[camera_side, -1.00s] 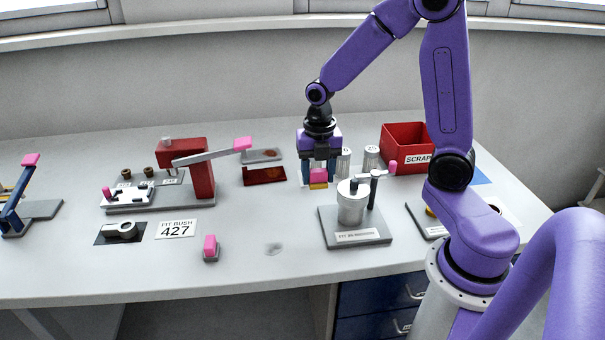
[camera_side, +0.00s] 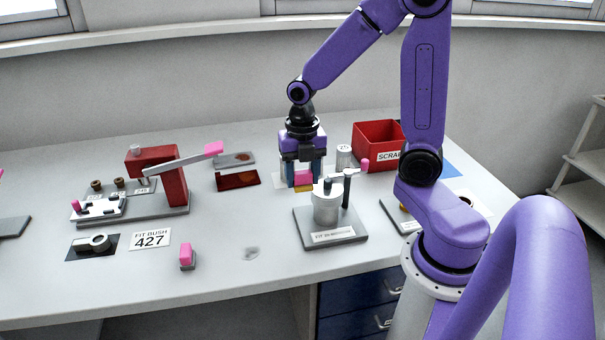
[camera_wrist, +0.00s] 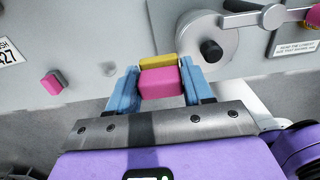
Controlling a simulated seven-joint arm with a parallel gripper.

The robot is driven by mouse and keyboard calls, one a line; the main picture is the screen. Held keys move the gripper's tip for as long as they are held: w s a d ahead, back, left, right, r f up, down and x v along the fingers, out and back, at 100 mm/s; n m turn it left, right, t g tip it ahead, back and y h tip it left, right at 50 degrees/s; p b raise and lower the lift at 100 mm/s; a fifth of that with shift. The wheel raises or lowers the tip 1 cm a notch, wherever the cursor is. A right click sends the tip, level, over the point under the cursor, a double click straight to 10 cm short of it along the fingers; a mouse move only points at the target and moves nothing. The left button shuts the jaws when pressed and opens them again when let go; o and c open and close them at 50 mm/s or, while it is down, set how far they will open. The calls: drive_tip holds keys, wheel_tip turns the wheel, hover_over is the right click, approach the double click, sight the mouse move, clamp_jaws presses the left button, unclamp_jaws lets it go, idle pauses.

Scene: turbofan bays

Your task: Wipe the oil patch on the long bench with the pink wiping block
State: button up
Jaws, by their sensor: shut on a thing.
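My gripper (camera_side: 303,178) is shut on a pink block (camera_side: 303,177) with a yellow lower layer, held above the bench behind a bushing fixture. In the wrist view the pink block (camera_wrist: 160,83) sits between the blue fingers of my gripper (camera_wrist: 160,85). The oil patch (camera_side: 251,253) is a small grey smear on the front part of the long bench (camera_side: 220,282), left of and nearer the front than my gripper.
The bushing fixture (camera_side: 328,236), with a metal cylinder and pink-tipped lever, stands right of the patch. A red press (camera_side: 168,182) with a long lever is at left. A dark red tray (camera_side: 237,180) and red scrap box (camera_side: 373,134) stand farther back.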

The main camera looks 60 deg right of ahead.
hover_over(242, 257)
wheel_tip(242, 257, down, 5)
drive_tip(key=shift+d+f, duration=0.15)
drive_tip(key=shift+f, duration=3.35)
drive_tip(key=shift+s+d+f, duration=0.4)
drive_tip(key=shift+f, duration=0.05)
drive_tip(key=shift+c, duration=0.3)
drive_tip(key=shift+s+d+f, duration=0.1)
drive_tip(key=shift+s+d, duration=0.85)
drive_tip(key=shift+s, duration=0.05)
drive_tip(key=shift+w+a, duration=0.3)
drive_tip(key=shift+w, duration=0.05)
drive_tip(key=shift+w+a+r, duration=0.2)
drive_tip(key=shift+w+a, duration=0.9)
drive_tip(key=shift+a, duration=0.05)
wheel_tip(242, 257, up, 8)
